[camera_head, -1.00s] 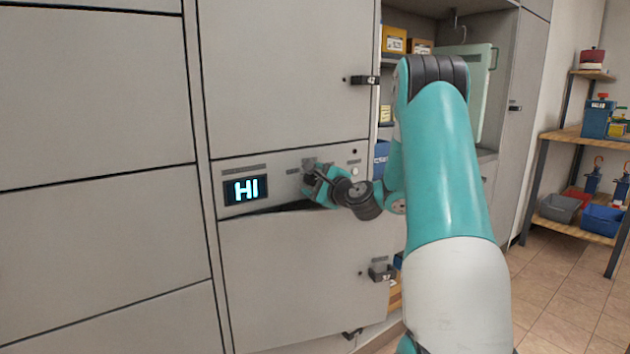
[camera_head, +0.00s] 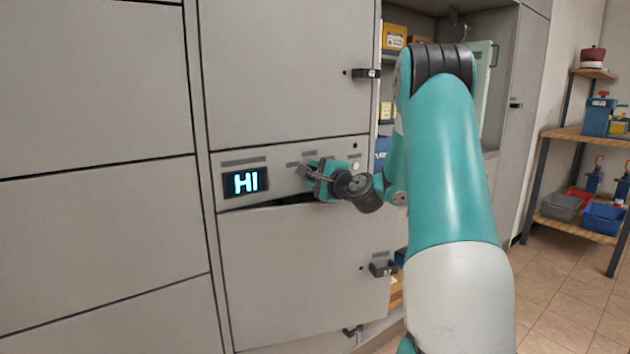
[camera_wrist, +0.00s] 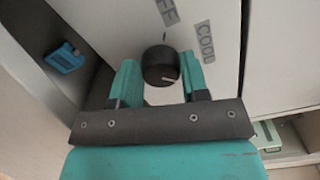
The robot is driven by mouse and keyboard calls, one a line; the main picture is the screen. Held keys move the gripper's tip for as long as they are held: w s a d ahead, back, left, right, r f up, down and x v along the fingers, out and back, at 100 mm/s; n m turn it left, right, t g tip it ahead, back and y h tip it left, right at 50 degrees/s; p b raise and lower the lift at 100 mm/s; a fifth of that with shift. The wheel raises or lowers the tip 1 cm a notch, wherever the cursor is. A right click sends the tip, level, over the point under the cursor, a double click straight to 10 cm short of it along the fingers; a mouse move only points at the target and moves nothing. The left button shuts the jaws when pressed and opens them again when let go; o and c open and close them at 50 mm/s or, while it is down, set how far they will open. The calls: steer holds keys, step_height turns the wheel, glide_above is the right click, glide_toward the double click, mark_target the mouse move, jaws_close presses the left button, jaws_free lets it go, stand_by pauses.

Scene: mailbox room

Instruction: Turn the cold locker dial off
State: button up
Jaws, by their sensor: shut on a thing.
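The black round dial (camera_wrist: 160,66) sits between my gripper's two teal fingers (camera_wrist: 160,80) in the wrist view, and they are shut on it. A pale mark on the dial's face points to the lower right in that view. A label ending in "FF" (camera_wrist: 165,10) and a "COLD" label (camera_wrist: 205,42) show above the dial, both partly cut off or tilted. In the head view my gripper (camera_head: 312,173) is at the locker's control panel (camera_head: 285,178) and hides the dial.
The locker door (camera_head: 300,265) below the panel stands slightly ajar, with a dark gap at its top. A closed door (camera_head: 285,80) is above. Open shelving is behind my arm. A wooden rack (camera_head: 575,225) with bins stands at the right; floor between is clear.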

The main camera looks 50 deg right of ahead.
steer(key=shift+s+d+f+n+b, duration=0.1)
steer(key=shift+f+n+b, duration=0.05)
steer(key=shift+n+b, duration=3.2)
steer(key=shift+w+d+f+n+b, duration=0.1)
steer(key=shift+f+n+b, duration=0.05)
steer(key=shift+n+b, duration=3.15)
steer(key=shift+s+f+n+b, duration=0.1)
steer(key=shift+f+n+b, duration=0.05)
steer(key=shift+n+b, duration=3.2)
steer(key=shift+n, duration=0.4)
steer(key=o, duration=0.9)
steer(key=shift+r, duration=0.1)
steer(key=p+v, duration=0.2)
steer(key=v, duration=1.5)
steer(key=shift+s+d, duration=0.1)
steer(key=shift+s, duration=0.1)
